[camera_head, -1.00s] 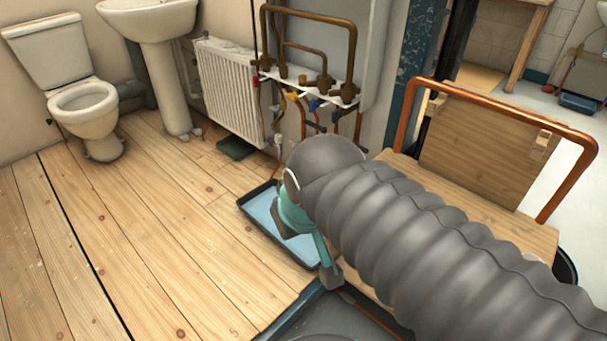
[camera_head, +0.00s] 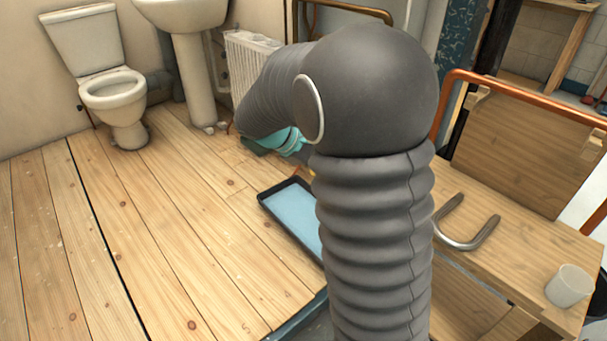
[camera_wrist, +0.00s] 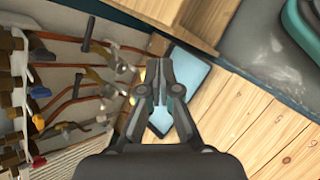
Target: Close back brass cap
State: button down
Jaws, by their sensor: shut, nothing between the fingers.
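My gripper (camera_wrist: 160,70) is shut and empty in the wrist view, in the air to the right of the pipework. A row of brass fittings (camera_wrist: 18,64) runs down the left edge of that view, with copper pipes (camera_wrist: 70,91) coming off it.
A black tray (camera_head: 272,213) with a blue inside lies on the wooden floor. A wooden bench (camera_head: 510,222) at right holds a U-shaped pipe (camera_head: 466,240) and a white cup (camera_head: 569,286). A radiator (camera_head: 247,58) stands behind my arm. The floor at left is clear.

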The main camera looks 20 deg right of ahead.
jog(key=w+d+f+n+h+b, duration=0.3)
jog(key=w+f+n+h, duration=0.25)
jog(key=w+f, duration=0.85)
jog(key=w+a+f+n+t+h+b, duration=0.1)
jog(key=w+f+n+t+h, duration=0.2)
jog(key=f, duration=0.7)
jog(key=w+a+f+n+t+b, duration=0.1)
jog(key=w+f+n+t, duration=0.2)
jog(key=w+f+n, duration=0.45)
jog(key=d+r+m, duration=0.1)
jog(key=d+r, duration=0.1)
jog(key=d, duration=0.5)
jog(key=shift+w+d+r+m+t, duration=0.2)
jog(key=shift+w+m+t, duration=0.1)
jog(key=shift+m, duration=0.1)
jog(key=shift+a+r, duration=0.1)
